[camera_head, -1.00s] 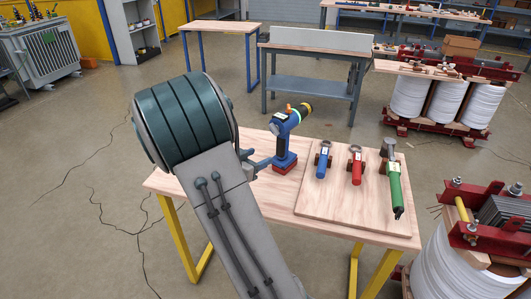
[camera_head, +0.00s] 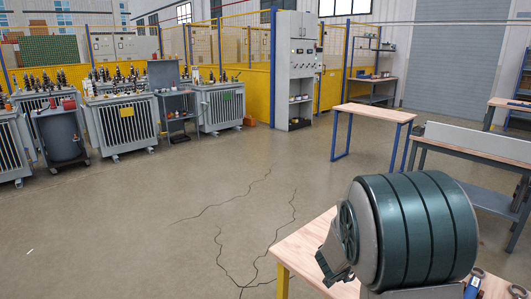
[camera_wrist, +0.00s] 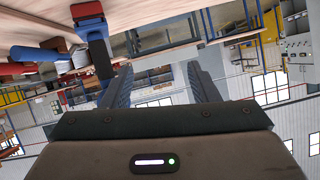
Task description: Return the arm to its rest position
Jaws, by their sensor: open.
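My arm shows in the head view as a large dark-green ribbed joint at the lower right, in front of a wooden-topped workbench (camera_head: 300,250). A blue and red power tool (camera_wrist: 90,15) stands on the bench close beyond the left finger. A blue-handled tool (camera_wrist: 35,54) lies farther left.
A small table with blue legs (camera_head: 375,113) and a grey bench (camera_head: 475,150) stand behind the arm. Grey transformers (camera_head: 120,120) line the left. Open floor (camera_head: 180,210) with dark cracks fills the middle left.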

